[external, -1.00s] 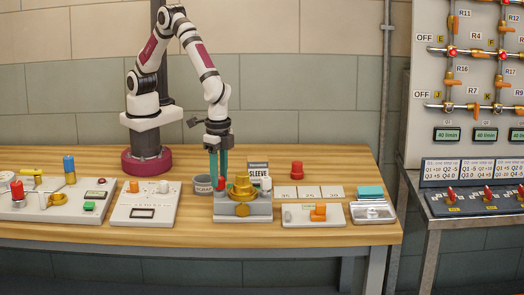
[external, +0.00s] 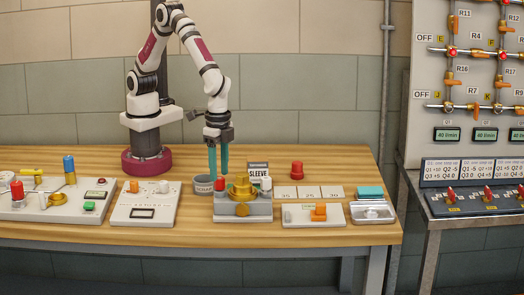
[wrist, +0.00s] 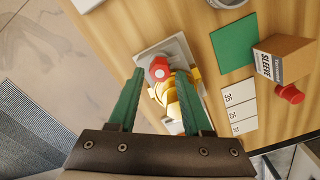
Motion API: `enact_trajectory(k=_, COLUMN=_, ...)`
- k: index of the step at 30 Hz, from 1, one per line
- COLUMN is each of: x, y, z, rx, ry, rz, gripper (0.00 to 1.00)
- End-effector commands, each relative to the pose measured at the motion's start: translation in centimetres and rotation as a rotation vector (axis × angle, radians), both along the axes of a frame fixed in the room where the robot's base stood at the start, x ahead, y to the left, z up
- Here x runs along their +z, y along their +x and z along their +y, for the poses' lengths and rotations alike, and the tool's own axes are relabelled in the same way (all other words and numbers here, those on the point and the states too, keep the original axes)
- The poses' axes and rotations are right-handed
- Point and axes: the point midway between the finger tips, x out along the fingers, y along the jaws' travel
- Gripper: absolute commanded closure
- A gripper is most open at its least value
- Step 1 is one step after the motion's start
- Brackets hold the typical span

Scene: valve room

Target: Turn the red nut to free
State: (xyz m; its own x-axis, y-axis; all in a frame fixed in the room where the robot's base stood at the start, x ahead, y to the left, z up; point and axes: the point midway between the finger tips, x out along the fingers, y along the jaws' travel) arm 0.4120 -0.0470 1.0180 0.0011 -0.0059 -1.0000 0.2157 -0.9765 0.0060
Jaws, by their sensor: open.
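The red nut (wrist: 159,69) sits at one end of the brass valve body (wrist: 180,98) on a grey base in the wrist view. In the external view the red nut (external: 220,184) is at the left side of the brass valve (external: 241,190). My gripper (external: 218,172) is open and empty, with its two green fingers pointing down, above and slightly behind the red nut. In the wrist view my gripper (wrist: 160,74) has its fingers spread either side of the valve. The fingers look clear of the nut.
A SLEEVE box (external: 258,170) stands behind the valve, and a grey scrap cup (external: 203,185) is just left of it. A red part (external: 297,169) stands at the back right. Panels flank the valve: a white one (external: 144,203) left, another (external: 313,215) right.

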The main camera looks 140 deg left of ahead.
Motion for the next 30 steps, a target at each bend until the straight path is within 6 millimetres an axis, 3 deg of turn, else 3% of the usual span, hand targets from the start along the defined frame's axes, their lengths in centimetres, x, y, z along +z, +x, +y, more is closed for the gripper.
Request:
enact_trajectory(k=9, x=9.7, y=0.1, z=0.0, rx=-0.001, ry=-0.002, rz=-0.007, gripper=0.51)
enact_trajectory(k=13, x=12.4, y=0.0, z=0.1, rx=0.000, ry=0.000, rz=-0.003, gripper=0.51)
enact_trajectory(k=18, x=13.8, y=0.0, z=0.1, rx=0.000, ry=-0.001, rz=0.000, gripper=0.51)
enact_trajectory(k=30, x=13.9, y=-0.1, z=0.1, rx=-0.001, ry=0.000, rz=0.001, gripper=0.51)
